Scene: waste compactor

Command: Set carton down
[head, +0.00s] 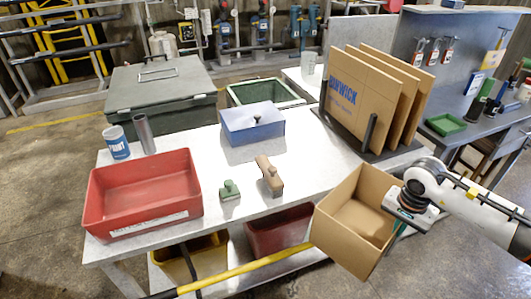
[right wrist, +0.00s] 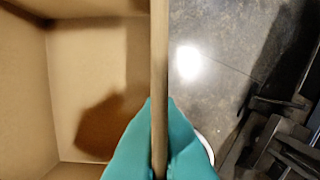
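The open cardboard carton (head: 338,243) is tilted at the front right corner of the table (head: 310,178), partly in front of its edge. My right gripper (head: 400,222) is at the carton's right wall. In the right wrist view the teal fingers of this gripper (right wrist: 160,140) are shut on the carton wall (right wrist: 159,60), one on each side. The carton's inside (right wrist: 95,75) shows to the left and looks empty there. Whether the carton touches the table is hard to tell. My left gripper is not in view.
Flat cardboard sheets (head: 360,92) stand in a rack behind the carton. A yellow bar (head: 245,268) runs along the front. The middle right tabletop is clear.

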